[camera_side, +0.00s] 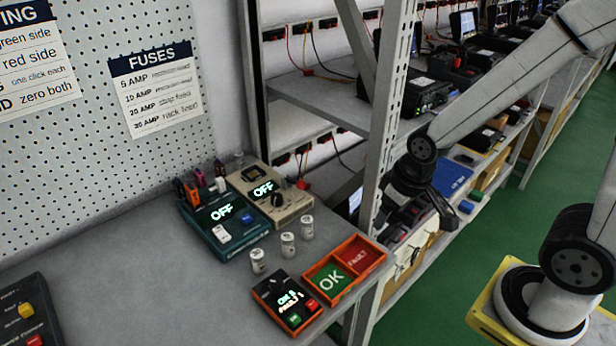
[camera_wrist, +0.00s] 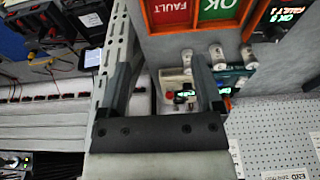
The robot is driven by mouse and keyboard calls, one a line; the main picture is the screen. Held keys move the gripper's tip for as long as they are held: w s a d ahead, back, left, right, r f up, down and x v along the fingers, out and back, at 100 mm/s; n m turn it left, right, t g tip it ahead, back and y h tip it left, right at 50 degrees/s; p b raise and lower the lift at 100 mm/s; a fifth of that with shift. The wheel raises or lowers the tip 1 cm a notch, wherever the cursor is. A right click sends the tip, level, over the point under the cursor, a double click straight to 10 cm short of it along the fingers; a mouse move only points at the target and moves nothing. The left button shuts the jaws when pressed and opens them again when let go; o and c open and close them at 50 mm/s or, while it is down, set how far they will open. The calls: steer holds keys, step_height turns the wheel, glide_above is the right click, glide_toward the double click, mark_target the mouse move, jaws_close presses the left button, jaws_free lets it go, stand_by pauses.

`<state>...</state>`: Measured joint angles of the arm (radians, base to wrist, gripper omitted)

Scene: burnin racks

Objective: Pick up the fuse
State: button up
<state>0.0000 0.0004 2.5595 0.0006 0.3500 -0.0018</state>
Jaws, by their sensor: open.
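Three white cylindrical fuses stand in a slanted row on the grey bench: one near the front (camera_side: 258,261), one in the middle (camera_side: 288,244) and one farther back (camera_side: 307,227). They also show in the wrist view, at the left (camera_wrist: 187,58), middle (camera_wrist: 217,55) and right (camera_wrist: 247,55) of their row. My gripper (camera_side: 448,222) is open, off to the right of the bench, beside the shelving and well apart from the fuses. In the wrist view my gripper (camera_wrist: 156,62) has its fingers spread, with nothing held between them.
A teal tester (camera_side: 222,218) and a beige tester (camera_side: 272,196), both reading OFF, stand behind the fuses. An orange tray (camera_side: 330,268) with OK and FAULT compartments and a black counter box (camera_side: 287,303) lie in front. A metal rack post (camera_side: 391,100) stands between gripper and bench.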

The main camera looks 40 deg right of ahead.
steer(key=shift+w, duration=0.1)
steer(key=n+y, duration=0.2)
steer(key=n, duration=0.7)
glide_above(307, 220)
steer(key=s+d, duration=0.1)
steer(key=d, duration=0.1)
step_height(307, 220, down, 6)
steer(key=shift+s+a+f, duration=0.1)
steer(key=shift+s, duration=0.05)
steer(key=shift+y, duration=0.3)
steer(key=shift+x, duration=1.2)
steer(key=shift+x, duration=2.65)
steer(key=shift+a, duration=0.2)
steer(key=shift+c, duration=0.2)
jaws_close()
